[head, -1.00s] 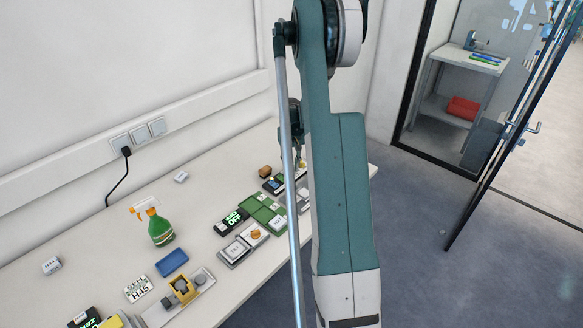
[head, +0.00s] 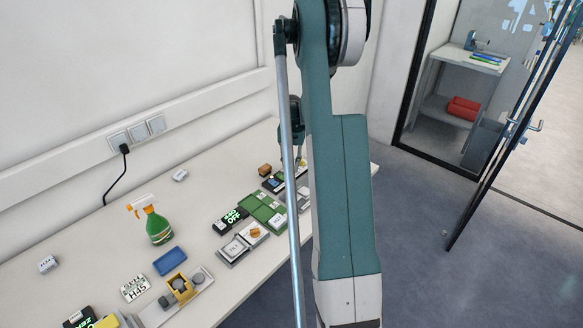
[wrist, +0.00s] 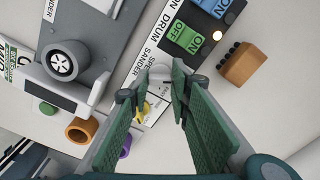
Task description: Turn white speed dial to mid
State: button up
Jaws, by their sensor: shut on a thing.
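The white speed dial (wrist: 159,79) sits on the white panel strip labelled "DRUM SANDER" and "SPEED" in the wrist view. My gripper (wrist: 154,92) has its two green ribbed fingers on either side of the dial, closed on it. The fingertips hide part of the dial and of its printed scale, so its pointer setting cannot be read. In the head view my gripper is mostly hidden behind my arm, over the far end of the table.
A green ON/OFF switch (wrist: 184,37) and a lit lamp (wrist: 217,35) sit close beside the dial. A brown block (wrist: 238,65) stands to the right. The grey sander drum (wrist: 64,61) is at left. A spray bottle (head: 159,228) stands on the table (head: 95,240).

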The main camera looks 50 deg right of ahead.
aim_at(291, 167)
jog(key=m+b, duration=0.1)
jog(key=m, duration=0.4)
jog(key=shift+m, duration=0.4)
jog(key=o, duration=0.9)
jog(key=shift+r, duration=0.1)
jog(key=shift+r, duration=5.9)
jog(key=shift+a, duration=0.1)
